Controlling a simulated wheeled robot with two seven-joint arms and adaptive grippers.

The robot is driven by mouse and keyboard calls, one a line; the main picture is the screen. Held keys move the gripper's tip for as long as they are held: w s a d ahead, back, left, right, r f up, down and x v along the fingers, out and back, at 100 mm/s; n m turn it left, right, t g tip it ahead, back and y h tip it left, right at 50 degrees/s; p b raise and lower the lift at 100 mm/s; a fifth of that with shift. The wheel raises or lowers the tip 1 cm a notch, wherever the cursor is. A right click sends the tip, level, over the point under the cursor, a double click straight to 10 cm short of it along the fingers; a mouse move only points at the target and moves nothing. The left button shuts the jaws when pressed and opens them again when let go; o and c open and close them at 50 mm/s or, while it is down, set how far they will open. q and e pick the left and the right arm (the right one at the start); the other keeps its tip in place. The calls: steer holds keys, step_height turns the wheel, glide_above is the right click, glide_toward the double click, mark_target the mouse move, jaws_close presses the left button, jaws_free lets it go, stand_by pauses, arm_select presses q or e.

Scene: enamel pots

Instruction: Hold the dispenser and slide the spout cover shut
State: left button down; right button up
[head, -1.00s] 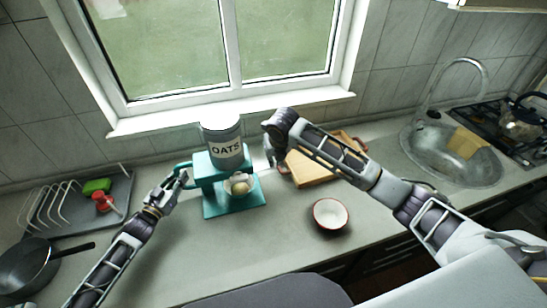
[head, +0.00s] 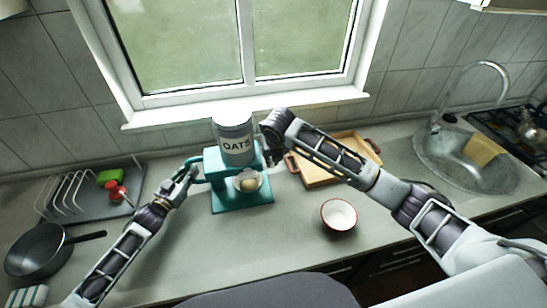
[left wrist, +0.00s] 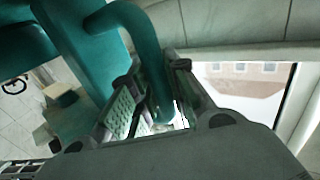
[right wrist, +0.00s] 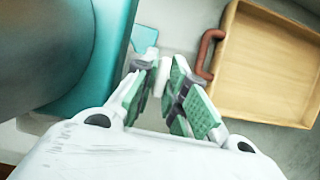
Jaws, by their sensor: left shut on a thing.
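The teal dispenser (head: 216,168) stands on the counter with a grey canister (head: 236,146) marked OATS on top. A small bowl with pale contents (head: 248,183) sits on its base, under the spout. My left gripper (head: 190,172) is shut on the teal handle (left wrist: 140,38) at the dispenser's left side. My right gripper (right wrist: 164,78) is at the dispenser's right side, its fingers a little apart. A small white piece (right wrist: 162,76) shows between its fingertips; I cannot tell whether it is gripped. The spout cover is not clearly visible.
A wooden tray (head: 318,180) with brown handles lies right of the dispenser. A red-rimmed bowl (head: 338,216) stands in front. A dish rack (head: 70,195) and a black pan (head: 38,252) are at the left, a sink (head: 465,160) at the right.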

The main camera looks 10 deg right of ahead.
arm_select(q)
steer(key=shift+d, duration=0.15)
arm_select(e)
steer(key=o, duration=0.3)
steer(key=shift+v, duration=6)
arm_select(q)
steer(key=c, duration=1.3)
jaws_free()
steer(key=shift+s, duration=0.2)
steer(key=v, duration=1.1)
steer(key=shift+s+a, duration=0.25)
steer(key=shift+a, duration=0.1)
